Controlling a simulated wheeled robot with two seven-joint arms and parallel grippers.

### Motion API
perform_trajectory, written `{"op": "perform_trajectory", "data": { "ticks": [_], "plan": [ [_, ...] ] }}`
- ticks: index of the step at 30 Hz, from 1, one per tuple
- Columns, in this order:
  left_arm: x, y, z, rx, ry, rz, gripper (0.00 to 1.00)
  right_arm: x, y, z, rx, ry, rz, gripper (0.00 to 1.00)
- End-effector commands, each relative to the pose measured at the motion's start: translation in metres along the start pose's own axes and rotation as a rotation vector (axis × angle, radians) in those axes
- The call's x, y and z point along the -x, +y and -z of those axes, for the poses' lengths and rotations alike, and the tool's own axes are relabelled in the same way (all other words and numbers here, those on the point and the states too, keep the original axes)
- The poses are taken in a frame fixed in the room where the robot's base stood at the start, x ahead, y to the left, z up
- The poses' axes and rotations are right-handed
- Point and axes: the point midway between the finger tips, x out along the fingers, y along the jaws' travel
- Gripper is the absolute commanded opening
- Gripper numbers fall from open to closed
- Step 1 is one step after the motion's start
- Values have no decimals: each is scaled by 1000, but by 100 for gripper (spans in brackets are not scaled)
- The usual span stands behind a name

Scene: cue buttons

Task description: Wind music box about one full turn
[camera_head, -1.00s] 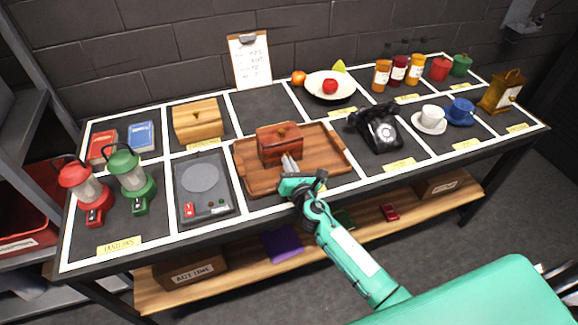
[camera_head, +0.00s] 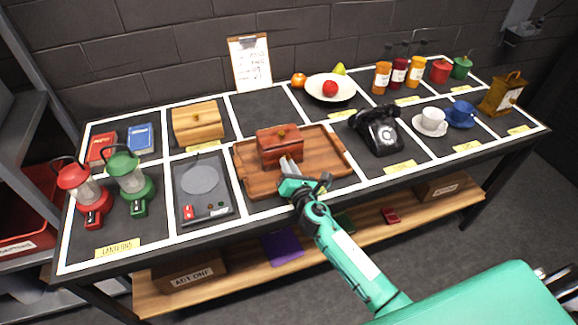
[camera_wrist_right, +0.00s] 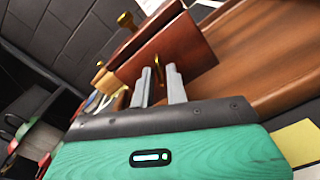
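The music box (camera_head: 279,147) is a red-brown wooden box with a brass knob on its lid. It sits on the wooden tray (camera_head: 327,140) in the head view. In the right wrist view the box (camera_wrist_right: 180,52) appears tilted, with a thin brass key (camera_wrist_right: 157,66) on its near face. My right gripper (camera_head: 287,163) is at that near face. Its two grey fingers (camera_wrist_right: 159,72) are apart, with the key seen between their tips. Contact with the key is not visible. My left gripper is not in view.
A black telephone (camera_head: 378,133) stands right of the tray. A scale-like dark device (camera_head: 202,188) and two lanterns (camera_head: 129,181) are to the left. A light wooden box (camera_head: 197,122) is behind left. The table's front edge lies under my right arm.

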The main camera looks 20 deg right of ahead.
Motion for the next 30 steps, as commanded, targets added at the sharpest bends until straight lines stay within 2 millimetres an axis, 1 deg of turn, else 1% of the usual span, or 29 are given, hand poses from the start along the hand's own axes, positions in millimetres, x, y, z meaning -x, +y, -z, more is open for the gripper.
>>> {"op": "perform_trajectory", "data": {
  "ticks": [10,14,17,24,30],
  "plan": [
    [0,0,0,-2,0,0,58,1,0,0,1,-1,0,25],
    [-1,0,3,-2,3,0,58,9,-1,1,2,1,0,25],
    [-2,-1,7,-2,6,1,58,24,-1,1,2,1,0,25],
    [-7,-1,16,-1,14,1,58,73,-2,2,1,2,0,25],
    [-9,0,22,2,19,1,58,110,-1,2,1,2,0,25]
  ]
}}
